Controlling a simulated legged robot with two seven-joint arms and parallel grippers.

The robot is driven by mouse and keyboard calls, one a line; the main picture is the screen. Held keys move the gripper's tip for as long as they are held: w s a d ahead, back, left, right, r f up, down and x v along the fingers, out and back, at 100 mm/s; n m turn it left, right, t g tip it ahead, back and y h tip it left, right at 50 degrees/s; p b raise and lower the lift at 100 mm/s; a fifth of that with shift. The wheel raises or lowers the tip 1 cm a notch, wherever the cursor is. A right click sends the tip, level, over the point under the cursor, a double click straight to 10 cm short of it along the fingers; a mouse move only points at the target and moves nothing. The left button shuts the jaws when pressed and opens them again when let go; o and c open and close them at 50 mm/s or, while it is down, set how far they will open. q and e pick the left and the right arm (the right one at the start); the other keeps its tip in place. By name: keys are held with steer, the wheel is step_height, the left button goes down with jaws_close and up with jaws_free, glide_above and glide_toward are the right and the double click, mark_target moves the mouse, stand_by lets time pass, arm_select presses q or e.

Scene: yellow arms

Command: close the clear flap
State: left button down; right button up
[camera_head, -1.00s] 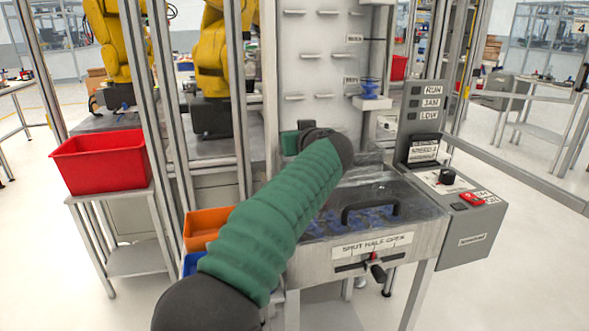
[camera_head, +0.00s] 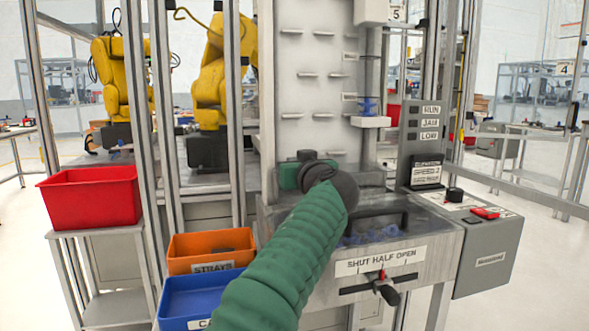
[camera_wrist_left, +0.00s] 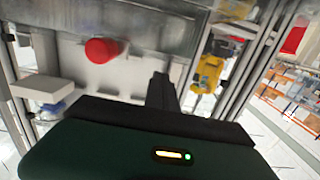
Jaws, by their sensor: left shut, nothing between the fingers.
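The clear flap (camera_head: 440,217) is a see-through lid with a dark bar handle on top of the metal hopper, over blue parts. My wrist covers its left part, and its exact angle is hard to tell. My left arm reaches up from the bottom, and its green gripper body (camera_head: 289,176) is at the flap's far left, by the upright panel. The fingertips are hidden there. In the left wrist view the dark fingers of my left gripper (camera_wrist_left: 161,92) are together and empty, beside a round red knob (camera_wrist_left: 103,50). My right gripper is not in view.
The hopper front (camera_head: 325,293) has a label reading SHUT HALF OPEN above a slider (camera_head: 383,288). A grey control box (camera_head: 490,255) stands at its right. Orange (camera_head: 210,246) and blue (camera_head: 190,298) bins and a red bin (camera_head: 92,198) are at the left. Metal posts stand behind.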

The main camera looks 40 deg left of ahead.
arm_select(q)
steer(key=v, duration=1.7)
steer(key=shift+b, duration=0.3)
steer(key=shift+a+f, duration=0.1)
